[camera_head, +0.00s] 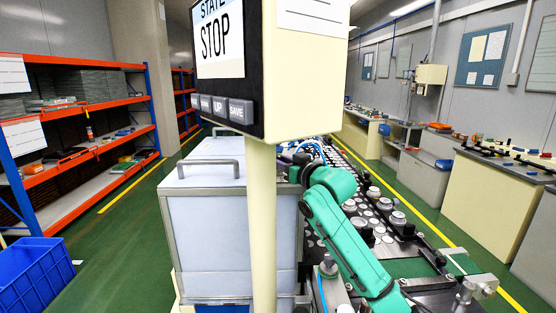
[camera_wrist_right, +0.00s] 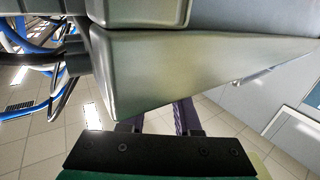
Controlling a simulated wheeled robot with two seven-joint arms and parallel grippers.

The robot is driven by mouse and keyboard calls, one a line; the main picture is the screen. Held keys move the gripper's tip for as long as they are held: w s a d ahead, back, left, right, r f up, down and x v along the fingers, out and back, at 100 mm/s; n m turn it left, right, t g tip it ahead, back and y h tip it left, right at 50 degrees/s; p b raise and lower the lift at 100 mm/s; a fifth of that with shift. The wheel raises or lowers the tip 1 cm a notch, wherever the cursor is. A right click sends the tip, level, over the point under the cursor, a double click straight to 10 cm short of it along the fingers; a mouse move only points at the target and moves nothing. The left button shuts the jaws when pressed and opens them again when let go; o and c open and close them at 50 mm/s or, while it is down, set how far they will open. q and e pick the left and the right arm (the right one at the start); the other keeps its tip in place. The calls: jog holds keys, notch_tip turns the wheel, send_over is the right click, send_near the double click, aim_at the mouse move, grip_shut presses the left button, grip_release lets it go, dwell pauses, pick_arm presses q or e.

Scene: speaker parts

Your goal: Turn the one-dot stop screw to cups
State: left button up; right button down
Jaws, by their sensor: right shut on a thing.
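I cannot make out a stop screw or its dot mark in either view. In the right wrist view, my right gripper (camera_wrist_right: 157,118) is shut on a large grey block-shaped thing (camera_wrist_right: 170,72). The block fills the upper middle and covers the fingertips, so the exact contact is hidden. Below the block, the dark lower parts of the two fingers show above a black plate. In the head view, round pale cup-like parts (camera_head: 398,219) stand on a dark line. My left gripper is in neither view.
A box with a STATE STOP screen (camera_head: 219,38) on a cream post (camera_head: 262,220) blocks the head view's middle. A green arm (camera_head: 345,240) reaches over the line. A pale cabinet (camera_head: 215,215) stands left of it. Blue cables (camera_wrist_right: 22,42) hang beside the block.

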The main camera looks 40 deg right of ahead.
jog(key=c, duration=0.6)
grip_release()
jog(key=shift+s+f, duration=0.1)
jog(key=s+b, duration=0.1)
jog(key=s, duration=0.1)
jog(key=s+b, duration=0.1)
jog(key=s, duration=0.1)
jog(key=s+a+b, duration=0.1)
jog(key=s+b, duration=0.1)
jog(key=shift+s+f, duration=0.3)
jog(key=shift+s, duration=0.05)
jog(key=s+b, duration=0.2)
jog(key=s, duration=0.5)
jog(key=shift+s+a+r, duration=0.3)
jog(key=shift+a+r, duration=0.05)
jog(key=shift+a, duration=0.1)
